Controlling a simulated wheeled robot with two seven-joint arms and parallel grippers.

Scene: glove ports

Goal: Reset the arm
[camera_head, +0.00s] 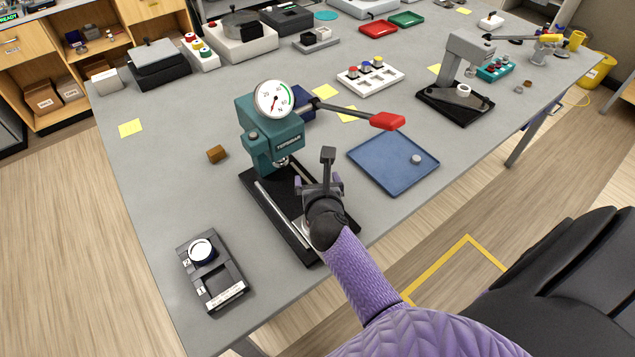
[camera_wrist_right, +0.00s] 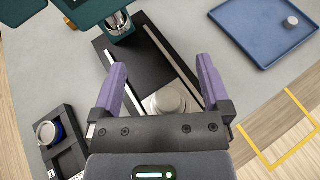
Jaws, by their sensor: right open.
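My right arm, in a purple sleeve, reaches over the front of the teal press (camera_head: 272,130). My right gripper (camera_head: 320,184) is open above the press's black base (camera_head: 268,205). In the wrist view the two purple fingers (camera_wrist_right: 161,68) stand apart with nothing gripped. A round silver disc (camera_wrist_right: 168,102) on the base shows between and below them. The press has a round dial gauge (camera_head: 277,98) and a lever with a red handle (camera_head: 388,121) pointing right, roughly level. The press's ram (camera_wrist_right: 118,27) is above the base, ahead of the fingers. My left gripper is out of view.
A blue tray (camera_head: 375,165) with a small grey cylinder (camera_head: 416,159) lies right of the press. A black fixture (camera_head: 228,285) with a round part sits at the front left.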

